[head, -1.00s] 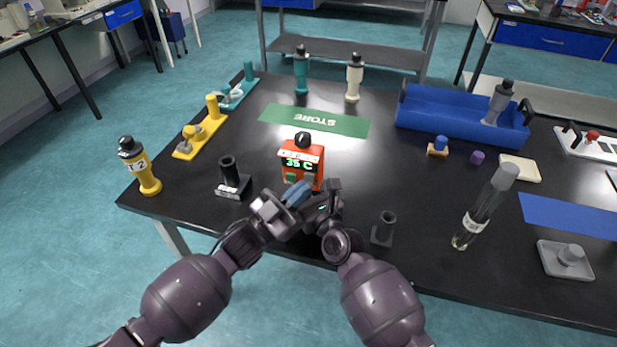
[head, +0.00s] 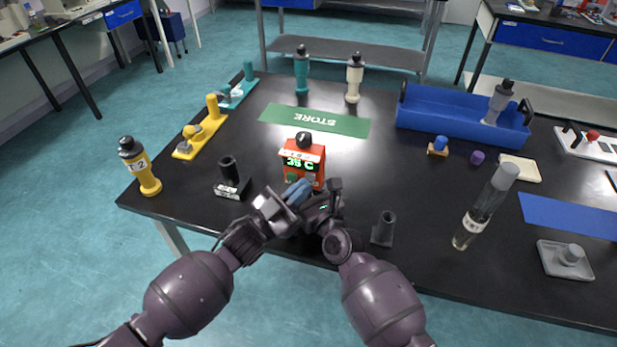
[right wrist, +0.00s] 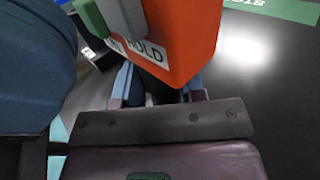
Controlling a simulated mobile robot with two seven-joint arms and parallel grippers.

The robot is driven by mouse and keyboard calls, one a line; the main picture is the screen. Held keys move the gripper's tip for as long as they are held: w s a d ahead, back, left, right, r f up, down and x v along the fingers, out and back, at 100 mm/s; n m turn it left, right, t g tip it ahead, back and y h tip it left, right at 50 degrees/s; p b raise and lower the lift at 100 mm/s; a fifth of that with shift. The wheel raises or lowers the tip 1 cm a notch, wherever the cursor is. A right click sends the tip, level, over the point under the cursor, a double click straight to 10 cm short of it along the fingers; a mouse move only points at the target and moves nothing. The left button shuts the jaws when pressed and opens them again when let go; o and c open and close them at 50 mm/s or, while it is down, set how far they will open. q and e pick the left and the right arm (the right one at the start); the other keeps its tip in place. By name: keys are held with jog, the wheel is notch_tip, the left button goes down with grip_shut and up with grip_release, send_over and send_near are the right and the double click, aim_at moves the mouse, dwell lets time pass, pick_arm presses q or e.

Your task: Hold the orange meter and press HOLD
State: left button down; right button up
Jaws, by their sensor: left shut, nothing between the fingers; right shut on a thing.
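The orange meter (head: 317,163) has a black top knob and a lit display that appears to read 35 C. It is upright at the front middle of the table. My right gripper (right wrist: 158,92) is shut on the meter's dark lower part, below the orange body. In the right wrist view a HOLD label (right wrist: 150,48), a green button (right wrist: 90,18) and a grey button (right wrist: 121,14) show on its face. My left gripper (head: 301,188) is shut and empty, its blue fingertips in front of the lower face, over the grey button's place in the head view. I cannot tell whether they touch.
A black stand (head: 231,180) is left of the meter; a dark holder (head: 383,230) is right of my grippers. A clear tube (head: 485,208) stands farther right. The green STORE mat (head: 345,124) lies bare behind the meter. A yellow bottle (head: 148,178) stands at the left edge.

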pick_arm(q)
jog(key=shift+w+d+r, duration=0.1)
jog(key=shift+w+d, duration=0.05)
jog(key=shift+w, duration=0.3)
jog(key=shift+w+d+r, duration=0.1)
jog(key=shift+w+d, duration=0.05)
jog(key=shift+w, duration=0.25)
dwell(1.3)
jog(key=shift+s, duration=0.2)
jog(key=shift+s+a+r, duration=0.1)
jog(key=shift+s+r, duration=0.05)
jog(key=shift+s, duration=0.85)
jog(key=shift+a, duration=0.1)
jog(key=shift+s+a+f, duration=0.1)
jog(key=shift+s+a, duration=0.2)
jog(key=shift+s, duration=0.45)
jog(key=shift+s+a+f, duration=0.1)
jog(key=shift+s+a, duration=0.2)
jog(key=shift+s, duration=0.5)
jog(key=shift+s+a, duration=0.3)
jog(key=shift+s, duration=0.45)
dwell(0.4)
